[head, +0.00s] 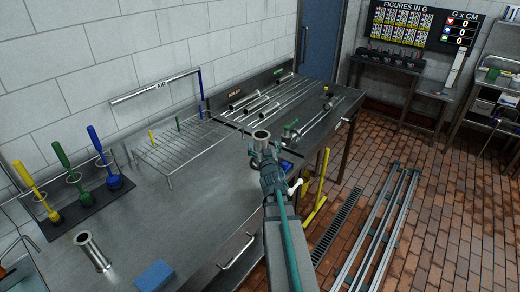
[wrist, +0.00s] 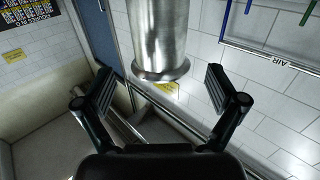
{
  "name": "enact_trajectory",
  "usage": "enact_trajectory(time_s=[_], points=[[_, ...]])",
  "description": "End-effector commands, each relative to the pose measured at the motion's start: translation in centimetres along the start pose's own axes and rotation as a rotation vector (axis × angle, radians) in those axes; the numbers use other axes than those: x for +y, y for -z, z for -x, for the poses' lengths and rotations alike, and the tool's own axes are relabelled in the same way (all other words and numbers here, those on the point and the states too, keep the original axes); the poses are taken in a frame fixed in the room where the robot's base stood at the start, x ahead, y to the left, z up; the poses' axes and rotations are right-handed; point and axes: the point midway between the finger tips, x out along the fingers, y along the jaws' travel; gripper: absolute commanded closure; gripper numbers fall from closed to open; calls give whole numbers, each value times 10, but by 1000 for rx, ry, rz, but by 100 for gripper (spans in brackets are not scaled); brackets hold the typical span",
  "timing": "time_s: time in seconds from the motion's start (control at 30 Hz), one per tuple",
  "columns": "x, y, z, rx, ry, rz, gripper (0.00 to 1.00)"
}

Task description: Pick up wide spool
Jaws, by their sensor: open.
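A shiny metal spool (head: 261,136) with a flanged, open top stands upright at the bench's front edge, right at my gripper. In the wrist view the spool (wrist: 158,38) comes in from the top of the picture, with its flange between the two finger pads. My gripper (wrist: 160,88) is open, with a visible gap to the spool on each side. In the head view my gripper (head: 263,158) partly hides the spool's lower part. A second flanged metal spool (head: 92,252) stands at the bench's near left. I cannot tell from looks alone which is the wide one.
The steel bench (head: 190,215) has clear room left of my arm. A wire rack (head: 178,143) and several metal pipes (head: 260,98) lie behind. Yellow, green and blue-handled tools (head: 75,165) stand on a dark tray at left.

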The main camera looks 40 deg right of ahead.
Motion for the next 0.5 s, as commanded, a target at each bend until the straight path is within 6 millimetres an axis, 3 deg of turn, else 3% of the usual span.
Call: enact_trajectory(time_s=[0.23,0.5], points=[[0,0,-18,-1,0,0,5],[0,0,-54,-1,0,1,5]])
